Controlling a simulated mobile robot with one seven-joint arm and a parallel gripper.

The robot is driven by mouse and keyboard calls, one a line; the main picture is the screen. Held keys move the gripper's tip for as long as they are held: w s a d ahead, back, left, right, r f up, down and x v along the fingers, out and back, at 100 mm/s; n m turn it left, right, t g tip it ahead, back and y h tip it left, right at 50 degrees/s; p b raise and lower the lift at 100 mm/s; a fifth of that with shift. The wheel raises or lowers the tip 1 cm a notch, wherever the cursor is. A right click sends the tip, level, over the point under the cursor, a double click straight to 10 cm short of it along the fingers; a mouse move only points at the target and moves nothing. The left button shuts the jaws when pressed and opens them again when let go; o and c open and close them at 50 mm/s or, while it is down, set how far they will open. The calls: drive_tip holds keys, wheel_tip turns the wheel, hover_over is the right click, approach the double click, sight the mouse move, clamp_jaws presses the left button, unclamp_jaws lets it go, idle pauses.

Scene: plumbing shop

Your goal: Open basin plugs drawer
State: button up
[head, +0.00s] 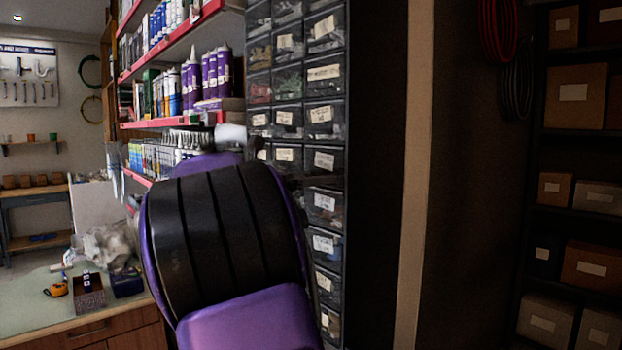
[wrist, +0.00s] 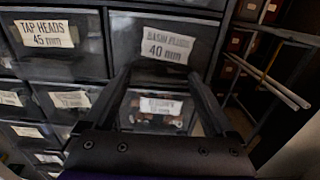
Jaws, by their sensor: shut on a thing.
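The basin plugs drawer (wrist: 140,30) is dark, with a white "BASIN PLUGS 40 mm" label, at the upper middle of the wrist view. My gripper (wrist: 160,75) reaches up to the lower part of its front. Its two dark fingers stand apart, one on each side of the drawer's pull, and are shut on it. The pull is hard to make out in the dark. I cannot tell whether the drawer stands out from the cabinet. In the head view my purple arm hides the gripper; the drawer cabinet (head: 346,160) stands behind it.
The "TAP HEADS 45 mm" drawer (wrist: 50,60) is to the left. A lower drawer with a white label (wrist: 162,105) shows between my fingers. In the head view, shelves of tubes (head: 205,75) and a counter (head: 40,315) are left; boxed shelves (head: 575,200) are right.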

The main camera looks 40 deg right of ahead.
clamp_jaws()
drive_tip(key=s+a+p, duration=0.1)
drive_tip(key=a+p, duration=0.3)
drive_tip(key=a, duration=0.9)
drive_tip(key=shift+a, duration=0.15)
drive_tip(key=o, duration=1.5)
unclamp_jaws()
drive_tip(key=a, duration=0.5)
drive_tip(key=s+a+p, duration=0.1)
drive_tip(key=a, duration=0.5)
drive_tip(key=a+p, duration=0.1)
drive_tip(key=a, duration=0.5)
drive_tip(key=shift+s+a, duration=0.15)
drive_tip(key=shift+s, duration=0.05)
